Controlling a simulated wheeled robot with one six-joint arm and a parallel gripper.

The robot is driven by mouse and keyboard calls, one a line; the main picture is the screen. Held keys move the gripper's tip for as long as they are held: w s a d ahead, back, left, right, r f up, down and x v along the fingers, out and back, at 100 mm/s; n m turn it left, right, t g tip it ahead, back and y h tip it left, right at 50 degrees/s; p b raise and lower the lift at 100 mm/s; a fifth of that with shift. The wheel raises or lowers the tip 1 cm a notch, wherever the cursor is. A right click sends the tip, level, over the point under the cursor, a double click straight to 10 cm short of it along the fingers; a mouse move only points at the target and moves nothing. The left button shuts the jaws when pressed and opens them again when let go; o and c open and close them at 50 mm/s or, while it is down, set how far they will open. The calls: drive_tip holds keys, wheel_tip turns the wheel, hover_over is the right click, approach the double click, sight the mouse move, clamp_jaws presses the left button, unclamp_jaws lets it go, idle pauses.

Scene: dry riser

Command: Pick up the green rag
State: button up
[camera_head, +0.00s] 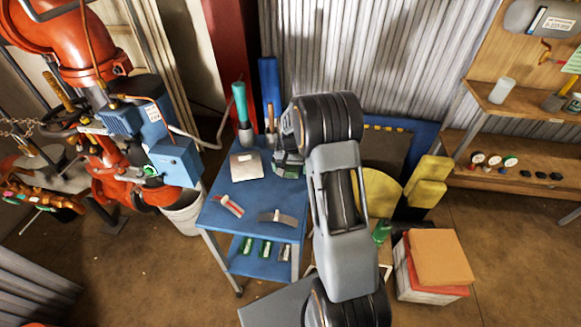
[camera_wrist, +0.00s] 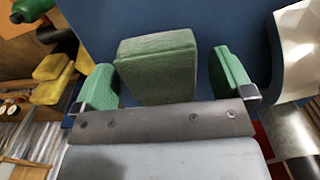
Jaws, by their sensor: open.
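A green rag (camera_wrist: 158,68), looking like a folded block with a textured face, is in the middle of the wrist view against the blue cart top. My gripper (camera_wrist: 165,80) is open, with one green-padded finger on each side of the rag. A gap shows between the rag and each finger, wider on the right. In the head view my gripper (camera_head: 288,165) is low over the back right part of the blue cart (camera_head: 240,205). There my arm and gripper hide most of the rag, and I cannot tell it apart from the green finger pads.
On the cart are a metal plate (camera_head: 246,166), a red-and-white piece (camera_head: 229,205) and a curved grey strip (camera_head: 277,217). A teal-handled tool (camera_head: 240,105) stands at its back. Red pipework (camera_head: 75,45) is left; yellow blocks (camera_head: 428,180) and a wooden shelf (camera_head: 500,180) are right.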

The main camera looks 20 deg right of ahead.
drive_tip(key=shift+c, duration=0.3)
drive_tip(key=c, duration=1)
drive_tip(key=shift+o, duration=0.2)
drive_tip(key=shift+r, duration=0.15)
drive_tip(key=shift+r, duration=0.6)
drive_tip(key=s+a+r+b, duration=0.2)
drive_tip(key=s+a+r, duration=0.6)
drive_tip(key=s+r, duration=0.3)
drive_tip(key=shift+a+r, duration=0.3)
drive_tip(key=shift+a, duration=0.1)
